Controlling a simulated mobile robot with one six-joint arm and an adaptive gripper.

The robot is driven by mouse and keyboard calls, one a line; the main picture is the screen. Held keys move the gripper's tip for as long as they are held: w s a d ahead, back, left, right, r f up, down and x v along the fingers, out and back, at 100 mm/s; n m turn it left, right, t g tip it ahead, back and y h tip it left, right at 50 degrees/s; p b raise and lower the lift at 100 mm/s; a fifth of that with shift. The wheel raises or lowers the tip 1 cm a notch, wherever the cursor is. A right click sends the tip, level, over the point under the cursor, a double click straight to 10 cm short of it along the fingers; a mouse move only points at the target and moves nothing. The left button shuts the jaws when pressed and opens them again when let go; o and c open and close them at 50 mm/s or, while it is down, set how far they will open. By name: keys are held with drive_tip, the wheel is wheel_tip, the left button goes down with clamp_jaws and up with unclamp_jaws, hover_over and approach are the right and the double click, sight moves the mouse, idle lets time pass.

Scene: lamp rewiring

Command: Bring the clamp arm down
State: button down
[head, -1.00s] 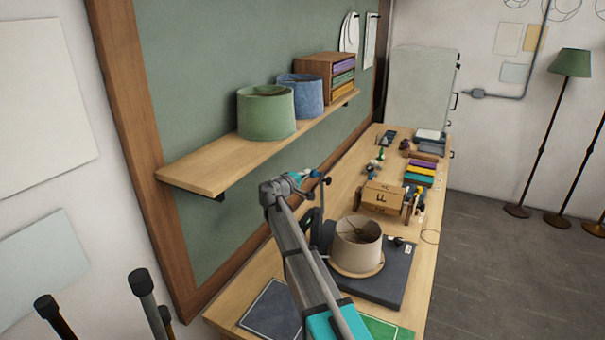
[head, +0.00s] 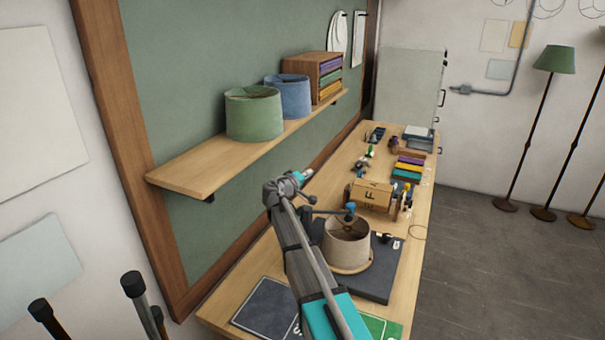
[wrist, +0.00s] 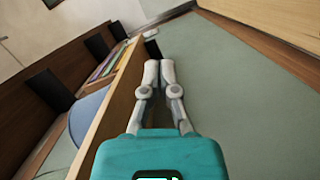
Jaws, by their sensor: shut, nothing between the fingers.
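The clamp arm's blue tip (head: 350,208) is at the top opening of the beige lampshade (head: 346,245) in the head view, with a thin dark bar running left from it. I cannot tell whether it touches the shade. The shade stands upright on a wooden ring on the dark base (head: 384,278). The rest of the clamp is hidden behind my arm. My gripper (wrist: 160,68) is shut and empty in the wrist view, facing the green wall board. In the head view its teal body (head: 300,177) is above and left of the clamp tip, apart from it.
A wooden shelf (head: 195,176) on the wall holds a green shade (head: 252,116), a blue shade (head: 288,97) and a wooden box (head: 317,73). The shelf runs close beside my gripper in the wrist view (wrist: 124,95).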

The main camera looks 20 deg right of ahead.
sight(352, 209)
drive_tip(key=s+d+f+m+y+b, duration=0.1)
drive_tip(key=s+d+f+m+b, duration=0.1)
drive_tip(key=s+d+f+m, duration=0.1)
drive_tip(key=s+d+f+m+y+b, duration=0.1)
drive_tip(key=s+d+f+m+b, duration=0.2)
drive_tip(key=s+d+f+m, duration=0.1)
drive_tip(key=s+d+f+m+t+y+b, duration=0.1)
drive_tip(key=s+d+f+m+b, duration=0.2)
drive_tip(key=d, duration=0.3)
drive_tip(key=shift+s+f+m, duration=0.15)
drive_tip(key=shift+s+m, duration=0.2)
drive_tip(key=shift+m, duration=0.15)
drive_tip(key=shift+s+d+f+m+b, duration=0.15)
drive_tip(key=shift+f+b, duration=0.35)
drive_tip(key=shift+f, duration=0.05)
drive_tip(key=shift+s+d+f+m+b, duration=0.1)
drive_tip(key=shift+d+f+m+b, duration=0.05)
drive_tip(key=shift+f+b, duration=0.35)
drive_tip(key=shift+s+f, duration=0.1)
drive_tip(key=shift+f, duration=0.05)
drive_tip(key=s+a+r+p, duration=0.6)
drive_tip(key=s, duration=0.1)
drive_tip(key=shift+s, duration=0.35)
idle(0.5)
